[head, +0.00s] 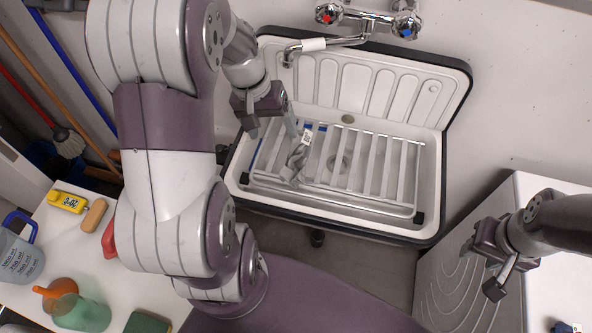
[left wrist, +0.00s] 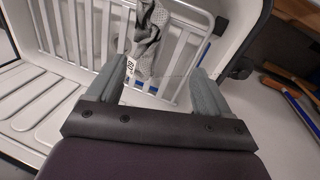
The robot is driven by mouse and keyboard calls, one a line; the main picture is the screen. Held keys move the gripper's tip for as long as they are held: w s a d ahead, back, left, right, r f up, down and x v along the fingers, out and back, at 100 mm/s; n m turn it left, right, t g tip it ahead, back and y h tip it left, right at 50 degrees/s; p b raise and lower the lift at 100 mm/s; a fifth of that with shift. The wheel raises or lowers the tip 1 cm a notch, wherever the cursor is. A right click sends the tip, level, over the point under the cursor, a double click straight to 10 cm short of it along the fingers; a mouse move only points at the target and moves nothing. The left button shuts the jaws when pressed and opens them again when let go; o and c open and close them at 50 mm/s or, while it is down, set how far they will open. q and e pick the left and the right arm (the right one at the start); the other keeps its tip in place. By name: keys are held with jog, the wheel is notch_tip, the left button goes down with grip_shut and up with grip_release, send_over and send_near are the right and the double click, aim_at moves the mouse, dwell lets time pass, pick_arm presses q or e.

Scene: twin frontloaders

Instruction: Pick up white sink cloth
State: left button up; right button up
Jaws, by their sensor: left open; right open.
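A pale grey-white patterned cloth (head: 297,160) with a white printed tag lies draped on the slatted rack in the sink. In the left wrist view the cloth (left wrist: 150,40) hangs over the slats, beyond and between the fingertips. My left gripper (head: 271,130) is open above the left side of the sink, just left of the cloth. Its fingers (left wrist: 158,85) are apart, and I see nothing gripped between them. My right gripper (head: 481,269) is open and empty at the right, away from the sink, beside a white cabinet.
The white sink (head: 440,150) has a dark rim and a slatted rack (head: 395,170). A tap (head: 340,40) with a white sleeve-like piece on its spout is above it. Brooms and poles lean at left. A white table at lower left holds a jug (head: 22,258) and cups.

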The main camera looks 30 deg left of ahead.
aim_at(293, 161)
pick_arm(q)
jog(key=shift+m+h, duration=0.4)
jog(key=shift+m, duration=0.1)
jog(key=x, duration=0.3)
jog(key=d+x, duration=0.1)
jog(key=x, duration=0.7)
jog(key=shift+s+d+r, duration=0.15)
jog(key=shift+d, duration=0.15)
jog(key=c, duration=1.2)
